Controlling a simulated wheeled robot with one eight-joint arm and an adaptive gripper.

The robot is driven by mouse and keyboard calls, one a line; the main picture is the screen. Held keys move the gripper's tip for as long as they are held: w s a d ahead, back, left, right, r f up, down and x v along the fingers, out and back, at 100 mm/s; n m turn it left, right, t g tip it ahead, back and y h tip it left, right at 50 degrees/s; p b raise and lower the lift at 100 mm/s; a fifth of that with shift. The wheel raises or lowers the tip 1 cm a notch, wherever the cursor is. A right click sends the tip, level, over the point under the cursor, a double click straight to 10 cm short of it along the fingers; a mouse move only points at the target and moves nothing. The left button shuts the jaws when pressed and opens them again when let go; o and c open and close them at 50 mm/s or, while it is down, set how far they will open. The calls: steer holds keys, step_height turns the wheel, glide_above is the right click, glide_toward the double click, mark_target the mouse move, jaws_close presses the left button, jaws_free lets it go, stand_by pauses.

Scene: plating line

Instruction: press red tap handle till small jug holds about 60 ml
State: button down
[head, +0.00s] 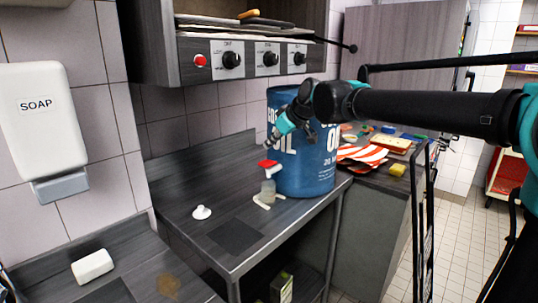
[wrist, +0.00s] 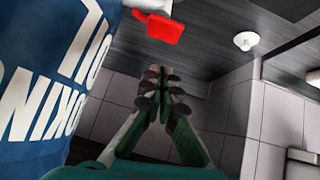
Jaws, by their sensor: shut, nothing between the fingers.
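The red tap handle (head: 267,163) is on the white tap at the front of a blue oil drum (head: 318,165). It also shows in the wrist view (wrist: 160,28), above my fingertips in the picture and apart from them. The small pale jug (head: 268,192) stands under the tap on the dark counter; its liquid level is too small to tell. My gripper (head: 269,143) is above the handle beside the drum, pointing down and left. In the wrist view my gripper (wrist: 157,74) has its fingers together, with nothing between them.
A white knobbed piece (head: 202,212) lies on the counter (head: 185,180), left of the jug. A control panel (head: 250,60) overhangs the back. Striped cloths (head: 362,156) and a yellow sponge (head: 397,170) lie right of the drum.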

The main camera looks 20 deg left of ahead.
steer(key=v, duration=0.8)
steer(key=shift+w+d, duration=0.2)
steer(key=shift+w, duration=0.1)
steer(key=shift+d, duration=0.1)
steer(key=s+d+f+m+h, duration=0.2)
steer(key=d+f+m+h, duration=0.35)
steer(key=d+f, duration=1.7)
steer(key=s+d+f+m+h, duration=0.2)
steer(key=s+d+f+m, duration=0.6)
steer(key=s+d+f, duration=0.7)
steer(key=d+f, duration=0.1)
steer(key=d, duration=0.1)
steer(key=shift+d+f, duration=0.3)
steer(key=shift+d, duration=0.05)
